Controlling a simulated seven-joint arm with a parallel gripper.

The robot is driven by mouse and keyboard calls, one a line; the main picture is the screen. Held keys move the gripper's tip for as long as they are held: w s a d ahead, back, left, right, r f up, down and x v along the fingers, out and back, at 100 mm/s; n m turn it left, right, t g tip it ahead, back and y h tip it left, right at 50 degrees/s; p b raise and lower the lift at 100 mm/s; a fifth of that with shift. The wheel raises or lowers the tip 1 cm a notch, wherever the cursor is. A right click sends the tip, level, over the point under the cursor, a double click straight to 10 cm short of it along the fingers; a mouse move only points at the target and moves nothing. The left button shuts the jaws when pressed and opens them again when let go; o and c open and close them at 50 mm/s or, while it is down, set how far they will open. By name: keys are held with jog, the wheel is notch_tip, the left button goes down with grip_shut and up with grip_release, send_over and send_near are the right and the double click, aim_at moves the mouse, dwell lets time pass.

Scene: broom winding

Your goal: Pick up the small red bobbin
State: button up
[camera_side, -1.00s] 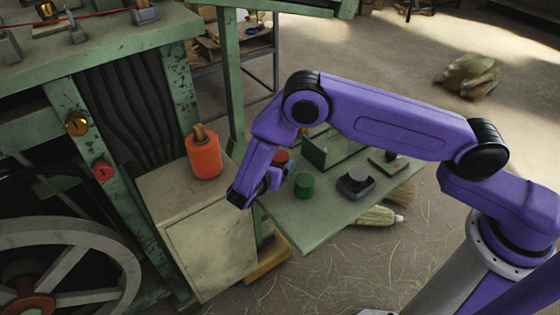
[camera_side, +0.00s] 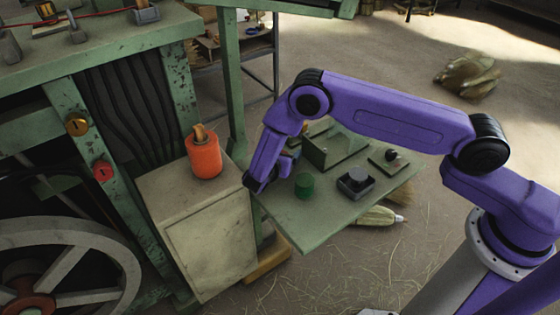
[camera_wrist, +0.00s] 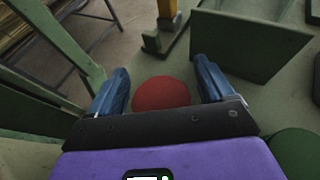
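The small red bobbin (camera_wrist: 161,94) shows in the wrist view as a round red top on the green table, between the fingers of my gripper (camera_wrist: 161,72). The two blue fingers stand apart, one on each side of it, with a narrow gap beside each. Its lower part is hidden by the gripper body. In the side view my gripper (camera_side: 270,178) is low at the table's left end, and the arm hides the bobbin there.
A green bobbin (camera_side: 304,185) stands to the right on the green table (camera_side: 305,225), with a dark block (camera_side: 355,182) beyond. An upright green plate (camera_wrist: 248,42) rises close by. A cabinet (camera_side: 205,230) with a large orange-red spool (camera_side: 204,158) stands at the left.

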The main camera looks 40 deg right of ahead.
jog(key=c, duration=0.9)
jog(key=shift+r, duration=0.1)
